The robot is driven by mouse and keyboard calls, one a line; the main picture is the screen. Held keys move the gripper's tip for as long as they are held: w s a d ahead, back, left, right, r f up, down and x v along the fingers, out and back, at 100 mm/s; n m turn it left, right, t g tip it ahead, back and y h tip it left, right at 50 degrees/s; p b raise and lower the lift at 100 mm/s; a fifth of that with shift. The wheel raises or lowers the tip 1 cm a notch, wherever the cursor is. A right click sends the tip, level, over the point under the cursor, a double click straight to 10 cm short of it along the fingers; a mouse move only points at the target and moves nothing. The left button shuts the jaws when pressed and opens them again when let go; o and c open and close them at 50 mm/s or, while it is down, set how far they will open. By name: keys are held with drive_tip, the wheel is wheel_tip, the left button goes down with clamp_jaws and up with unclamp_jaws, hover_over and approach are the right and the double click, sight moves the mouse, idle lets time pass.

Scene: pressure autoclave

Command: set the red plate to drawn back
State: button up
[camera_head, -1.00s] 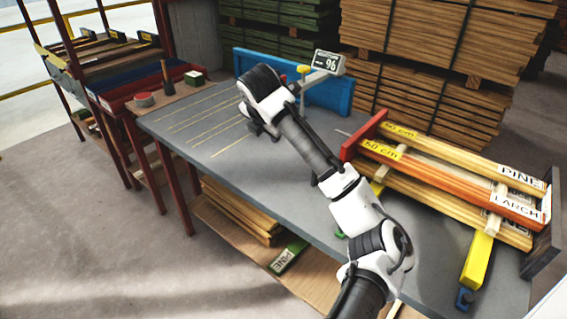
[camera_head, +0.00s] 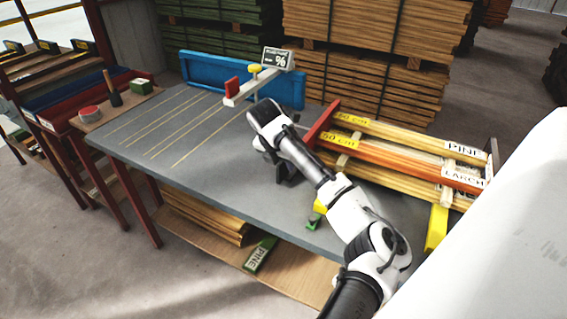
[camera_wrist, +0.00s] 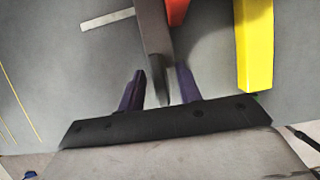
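The red plate (camera_head: 320,124) stands upright at the left ends of the timber lengths on the grey table. In the wrist view a red part, apparently this plate (camera_wrist: 177,10), shows at the top edge. A dark grey bar (camera_wrist: 152,30) runs down from beside it and its narrow end reaches between my fingers. My gripper (camera_wrist: 161,88) is open, with a finger on either side of the bar's end; contact cannot be told. In the head view my gripper (camera_head: 288,175) is low over the table, left of and in front of the plate, partly hidden by my arm.
Timber lengths labelled pine and larch (camera_head: 405,152) lie right of the plate. A yellow bar (camera_wrist: 255,45) is right of my fingers. A gauge with a % display (camera_head: 277,59) stands behind my arm. The left of the grey table (camera_head: 150,135) is clear.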

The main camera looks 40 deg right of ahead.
drive_tip(key=shift+x, duration=1.25)
drive_tip(key=shift+w, duration=0.1)
clamp_jaws()
